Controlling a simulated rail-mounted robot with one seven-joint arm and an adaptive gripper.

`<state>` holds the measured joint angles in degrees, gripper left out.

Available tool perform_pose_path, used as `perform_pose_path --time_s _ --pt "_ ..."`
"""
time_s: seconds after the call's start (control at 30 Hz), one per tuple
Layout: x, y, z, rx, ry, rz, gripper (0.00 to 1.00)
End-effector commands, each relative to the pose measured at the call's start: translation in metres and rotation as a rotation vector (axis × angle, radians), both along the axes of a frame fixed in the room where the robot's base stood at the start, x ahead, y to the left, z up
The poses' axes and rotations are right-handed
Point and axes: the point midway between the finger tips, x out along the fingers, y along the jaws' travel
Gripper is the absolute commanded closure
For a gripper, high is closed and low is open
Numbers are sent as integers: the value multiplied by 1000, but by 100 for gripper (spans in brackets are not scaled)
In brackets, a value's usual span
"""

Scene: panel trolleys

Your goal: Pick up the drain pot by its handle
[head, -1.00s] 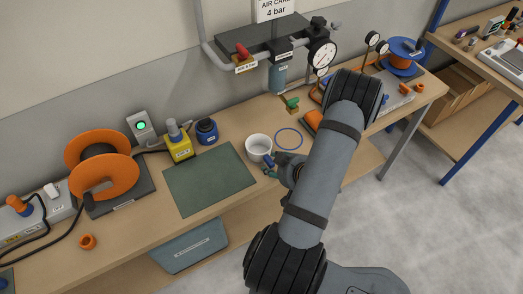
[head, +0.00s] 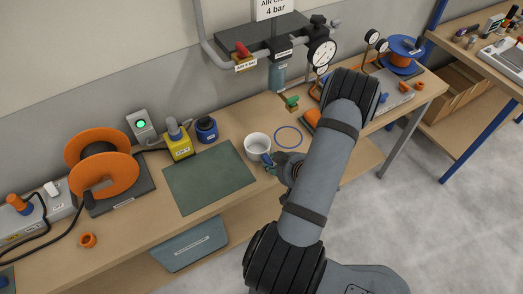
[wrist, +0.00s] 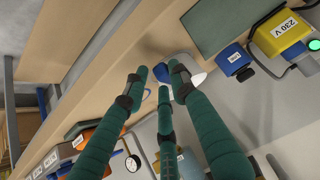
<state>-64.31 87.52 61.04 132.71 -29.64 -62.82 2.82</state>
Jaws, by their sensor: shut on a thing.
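The drain pot (head: 257,145) is a small white cup near the front edge of the bench, right of the green mat. My gripper (head: 269,161) is at its right front side, shut on its blue handle; my wrist partly hides this in the head view. In the wrist view my gripper (wrist: 159,74) shows teal fingers with dark bands, their tips around the blue handle. The white side of the drain pot (wrist: 197,79) shows behind the right finger. The pot looks upright. I cannot tell whether its base touches the bench.
A thin blue ring (head: 289,138) lies on the bench just right of the pot. The green mat (head: 208,178) is clear. A yellow box (head: 179,148), a blue knob-like part (head: 206,130) and a green-handled valve (head: 291,103) stand behind. A gauge (head: 322,54) hangs on pipework above.

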Motion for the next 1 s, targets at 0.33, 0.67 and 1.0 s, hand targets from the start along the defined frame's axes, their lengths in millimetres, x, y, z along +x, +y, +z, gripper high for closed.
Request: perform_pose_path --time_s 0.33,0.67,1.0 --pt "0 0 0 -1 1 0 100" --pt "0 0 0 0 0 0 100" --pt "1 0 17 0 -4 1 100"
